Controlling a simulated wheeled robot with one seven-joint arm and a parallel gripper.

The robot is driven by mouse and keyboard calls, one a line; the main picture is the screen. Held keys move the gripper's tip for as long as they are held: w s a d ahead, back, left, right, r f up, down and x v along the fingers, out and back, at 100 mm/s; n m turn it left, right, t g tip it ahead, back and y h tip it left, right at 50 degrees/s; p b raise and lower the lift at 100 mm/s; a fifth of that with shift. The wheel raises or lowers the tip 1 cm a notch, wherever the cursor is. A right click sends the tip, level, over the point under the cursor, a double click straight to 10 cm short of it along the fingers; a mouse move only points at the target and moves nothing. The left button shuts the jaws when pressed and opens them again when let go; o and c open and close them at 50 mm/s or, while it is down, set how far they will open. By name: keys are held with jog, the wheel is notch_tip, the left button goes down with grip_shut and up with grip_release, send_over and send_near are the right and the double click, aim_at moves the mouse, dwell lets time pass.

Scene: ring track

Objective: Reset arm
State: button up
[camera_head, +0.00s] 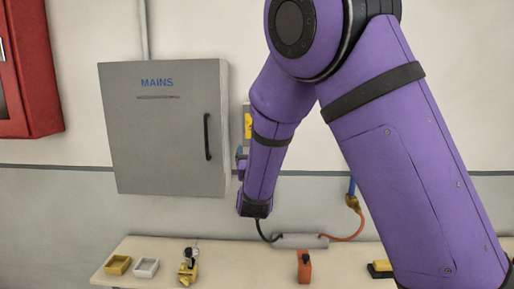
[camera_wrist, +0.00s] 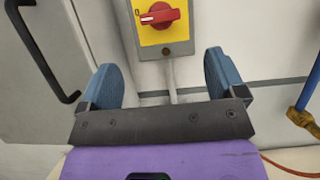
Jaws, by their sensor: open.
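My purple arm reaches across the head view, and its gripper (camera_head: 241,157) is near the right edge of the grey MAINS cabinet, mostly hidden by my wrist. In the wrist view my gripper (camera_wrist: 164,80) is open, with two blue fingers wide apart and nothing between them. A red rotary switch (camera_wrist: 160,16) on a yellow plate shows beyond the fingertips, apart from them. The knob points left, toward a 0 mark. In the head view only a part of the yellow switch plate (camera_head: 248,125) shows beside my forearm.
The grey MAINS cabinet (camera_head: 160,150) has a black handle (camera_head: 208,137). A red cabinet (camera_head: 30,70) hangs at left. On the shelf (camera_head: 235,265) stand a yellow tray (camera_head: 117,265), a white tray (camera_head: 146,268), a brass padlock-like item (camera_head: 187,270) and an orange item (camera_head: 304,266). A blue pipe (camera_wrist: 310,85) is at right.

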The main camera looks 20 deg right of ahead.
jog(key=s+d+r+m+g+h, duration=0.2)
jog(key=s+d+m+g+h, duration=0.2)
jog(key=s+d+m+g, duration=0.35)
jog(key=s+d+r+m+g+h, duration=0.2)
jog(key=s+d+m+g+h, duration=0.25)
jog(key=d+m, duration=0.45)
jog(key=s+d+f+m+g+y, duration=0.2)
jog(key=s+d+m+g+y, duration=0.3)
jog(key=s, duration=0.6)
jog(key=s+a+m+t+y, duration=0.1)
jog(key=s+a+m+y, duration=0.9)
jog(key=s, duration=0.5)
jog(key=shift+s+a+r+m, duration=0.35)
jog(key=shift+a+m, duration=0.2)
jog(key=shift+a, duration=0.15)
jog(key=shift+f+y, duration=0.1)
jog(key=shift+y, duration=0.15)
jog(key=shift+c, duration=0.4)
